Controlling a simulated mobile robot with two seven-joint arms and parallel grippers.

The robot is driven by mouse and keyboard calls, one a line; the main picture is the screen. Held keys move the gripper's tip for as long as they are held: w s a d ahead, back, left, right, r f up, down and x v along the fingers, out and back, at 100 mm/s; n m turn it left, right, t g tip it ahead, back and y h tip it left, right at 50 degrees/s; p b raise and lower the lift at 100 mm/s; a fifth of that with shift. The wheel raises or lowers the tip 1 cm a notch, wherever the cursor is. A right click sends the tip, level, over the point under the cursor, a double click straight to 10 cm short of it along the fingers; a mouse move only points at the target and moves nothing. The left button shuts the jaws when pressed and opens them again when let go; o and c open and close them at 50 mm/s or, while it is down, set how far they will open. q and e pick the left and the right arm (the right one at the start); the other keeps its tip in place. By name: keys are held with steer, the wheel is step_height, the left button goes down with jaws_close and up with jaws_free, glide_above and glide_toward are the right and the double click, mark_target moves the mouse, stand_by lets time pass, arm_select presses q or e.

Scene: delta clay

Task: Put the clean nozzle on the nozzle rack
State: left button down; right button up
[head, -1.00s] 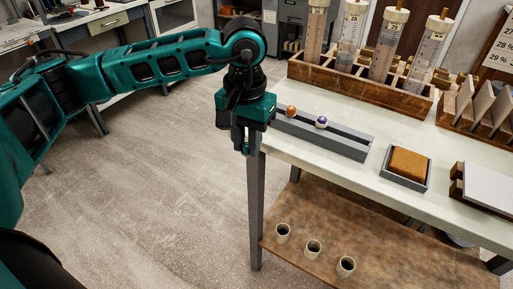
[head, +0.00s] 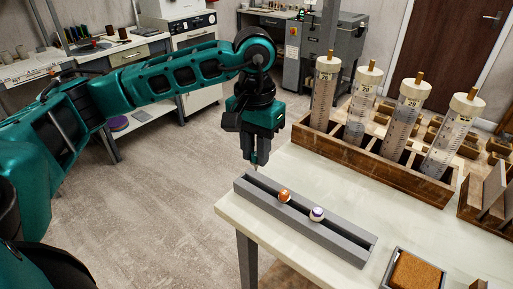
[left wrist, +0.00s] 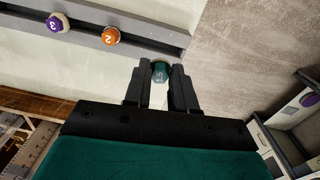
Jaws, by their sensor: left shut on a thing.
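The nozzle rack (head: 335,237) is a long grey bar with a dark groove, lying on the pale table near its left edge. An orange nozzle (head: 284,196) marked 2 and a purple-and-white nozzle (head: 317,214) marked 3 sit in it. They also show in the left wrist view, orange (left wrist: 111,36) and purple (left wrist: 57,23). My left gripper (head: 252,157) points down by the rack's far left end. It is shut on a small nozzle with a dark teal numbered top (left wrist: 160,73), held between the fingertips. Its contact with the rack cannot be told. My right gripper is out of view.
A wooden crate (head: 375,170) with several tall graduated cylinders stands behind the rack. A grey tray with a brown sponge (head: 414,272) is at the lower right. The pale tabletop (head: 330,195) between rack and crate is clear. Open floor lies left of the table.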

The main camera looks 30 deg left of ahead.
arm_select(q)
steer(key=shift+s+f, duration=0.15)
steer(key=shift+f, duration=0.3)
step_height(320, 180, down, 2)
steer(key=shift+f+b, duration=0.1)
steer(key=shift+b, duration=0.6)
step_height(320, 180, down, 2)
steer(key=shift+f+b, duration=0.2)
steer(key=shift+b, duration=0.95)
steer(key=shift+f, duration=0.1)
steer(key=c, duration=0.8)
jaws_free()
steer(key=shift+c, duration=0.2)
